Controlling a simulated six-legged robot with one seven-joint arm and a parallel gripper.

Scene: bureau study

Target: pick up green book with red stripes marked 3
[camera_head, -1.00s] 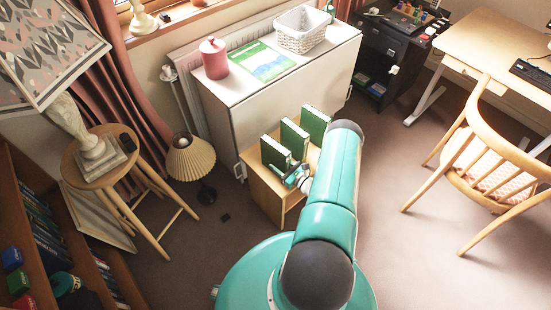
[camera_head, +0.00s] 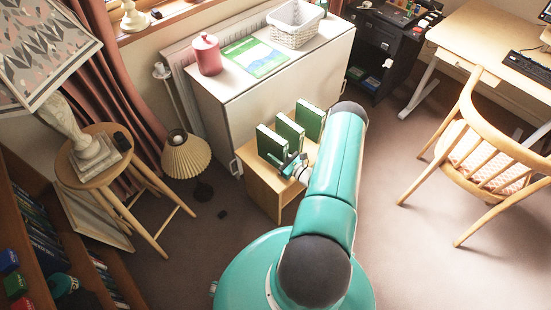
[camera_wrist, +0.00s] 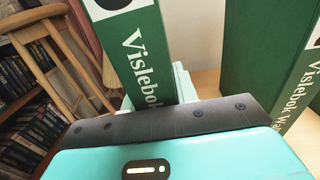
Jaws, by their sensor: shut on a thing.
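Three green books stand upright in a row on a small wooden cabinet (camera_head: 262,184): a left book (camera_head: 270,145), a middle book (camera_head: 290,131) and a right book (camera_head: 310,121). My gripper (camera_head: 291,163) is at the near edge of the left book. I see no red stripes or number 3 clearly. My arm hides part of the cabinet.
A white cabinet (camera_head: 240,105) stands behind, with a pink jar (camera_head: 206,55) and a white basket (camera_head: 296,25) on top. A pleated lamp (camera_head: 187,157) and a stool (camera_head: 100,165) are at left. A wooden chair (camera_head: 480,160) is at right, with open floor before it.

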